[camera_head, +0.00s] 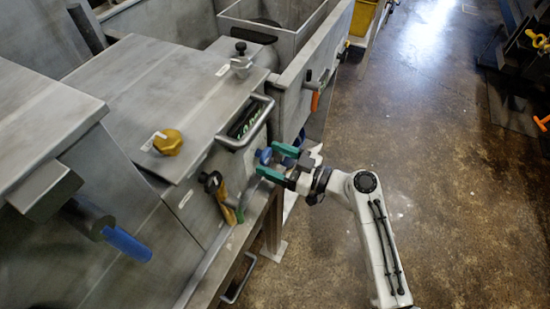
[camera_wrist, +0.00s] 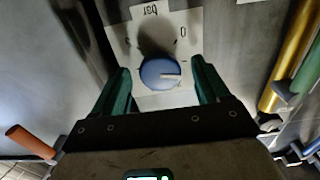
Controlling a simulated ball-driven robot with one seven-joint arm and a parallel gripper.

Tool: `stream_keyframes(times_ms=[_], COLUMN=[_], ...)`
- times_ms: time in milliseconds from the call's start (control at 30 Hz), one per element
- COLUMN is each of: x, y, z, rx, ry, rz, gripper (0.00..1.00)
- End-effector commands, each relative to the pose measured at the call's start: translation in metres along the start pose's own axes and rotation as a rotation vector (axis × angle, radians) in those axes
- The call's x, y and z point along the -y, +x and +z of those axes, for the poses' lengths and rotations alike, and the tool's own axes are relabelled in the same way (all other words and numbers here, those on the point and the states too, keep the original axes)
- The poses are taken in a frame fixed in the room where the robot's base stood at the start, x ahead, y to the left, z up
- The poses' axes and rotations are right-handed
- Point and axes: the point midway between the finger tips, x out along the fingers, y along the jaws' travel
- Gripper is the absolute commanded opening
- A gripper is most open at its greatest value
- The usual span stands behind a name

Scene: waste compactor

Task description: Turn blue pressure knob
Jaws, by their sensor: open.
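The blue pressure knob (camera_wrist: 160,73) is round with a pale pointer line and sits on a white dial plate (camera_wrist: 184,20) marked "bar" and "0". In the wrist view it lies between and just beyond the green fingers of my gripper (camera_wrist: 160,88), which is open with a gap on both sides of the knob. In the head view my gripper (camera_head: 272,162) reaches the machine's front from the right, its two green fingers spread. The blue knob (camera_head: 264,156) shows partly between them. I cannot tell whether either finger touches it.
A yellow knob (camera_head: 168,142) sits on the machine's top. An orange handle (camera_head: 315,101) is farther back. Open floor lies right.

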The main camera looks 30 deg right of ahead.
Motion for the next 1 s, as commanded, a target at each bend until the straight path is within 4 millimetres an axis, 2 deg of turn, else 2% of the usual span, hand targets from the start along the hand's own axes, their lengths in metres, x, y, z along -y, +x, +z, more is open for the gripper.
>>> stream_keyframes(times_ms=[67, 633, 1000], x=[0.0, 0.0, 0.0002], y=[-0.0001, -0.0005, -0.0005], z=[0.0001, 0.0001, 0.0009], rx=[0.0, 0.0, 0.0], ry=[0.0, 0.0, 0.059], rz=[0.0, 0.0, -0.001], gripper=[0.75, 0.21, 0.2])
